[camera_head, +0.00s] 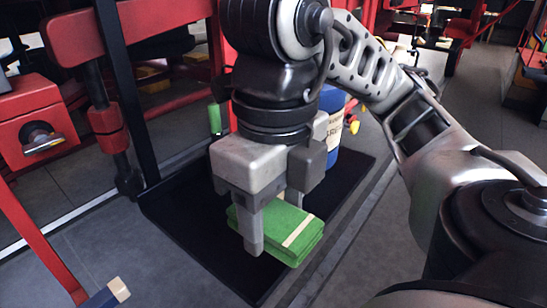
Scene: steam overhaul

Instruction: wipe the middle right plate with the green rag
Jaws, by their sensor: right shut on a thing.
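The green rag (303,250) is a folded stack with a pale stripe, low over the black mat in the middle of the head view. My right gripper (273,222) points down and is shut on the rag, with one finger on its near side and the other partly hidden behind it. I cannot tell whether the rag touches the mat. My left gripper is not in view. I cannot make out the middle right plate in this view.
The black mat (190,245) lies on the grey floor. Red machinery (35,125) and a dark upright post stand at the left. Floor shows at the lower left.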

